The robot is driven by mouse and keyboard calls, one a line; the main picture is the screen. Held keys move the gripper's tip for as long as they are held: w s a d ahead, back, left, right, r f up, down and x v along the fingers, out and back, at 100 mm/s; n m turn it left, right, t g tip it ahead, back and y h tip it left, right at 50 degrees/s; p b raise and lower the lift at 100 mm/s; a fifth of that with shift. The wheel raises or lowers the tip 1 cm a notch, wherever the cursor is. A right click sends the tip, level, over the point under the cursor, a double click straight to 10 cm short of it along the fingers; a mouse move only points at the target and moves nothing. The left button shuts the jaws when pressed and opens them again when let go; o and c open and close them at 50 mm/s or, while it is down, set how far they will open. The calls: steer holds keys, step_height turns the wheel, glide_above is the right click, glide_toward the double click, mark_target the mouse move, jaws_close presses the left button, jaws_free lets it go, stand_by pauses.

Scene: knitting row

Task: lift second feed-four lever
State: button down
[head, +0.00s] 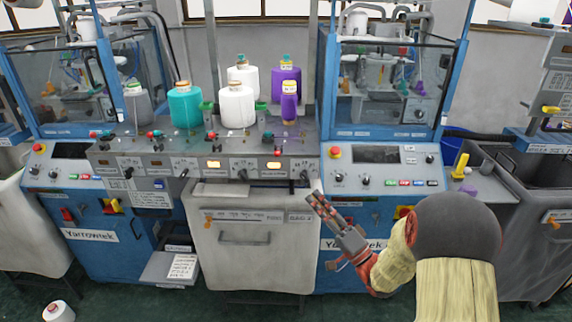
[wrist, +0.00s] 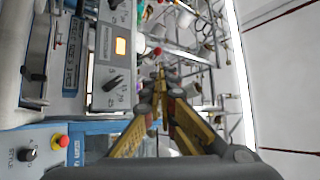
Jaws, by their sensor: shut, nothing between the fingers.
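I cannot read the feed labels well enough to tell which lever is the second feed-four one.
Yarn cones, including a teal one (head: 185,107) and a white one (head: 236,106), stand on the shelf above the panel. A grey bin (head: 240,262) stands below it. The right machine's control face (head: 385,165) is close right of my gripper.

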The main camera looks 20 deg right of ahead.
steer(key=b, duration=0.3)
glide_toward(279, 153)
steer(key=x, duration=0.6)
steer(key=shift+w, duration=0.2)
steer(key=shift+a, duration=0.1)
steer(key=shift+r+m+h+p, duration=0.2)
steer(key=shift+m+h+p, duration=0.1)
steer(key=shift+p, duration=0.55)
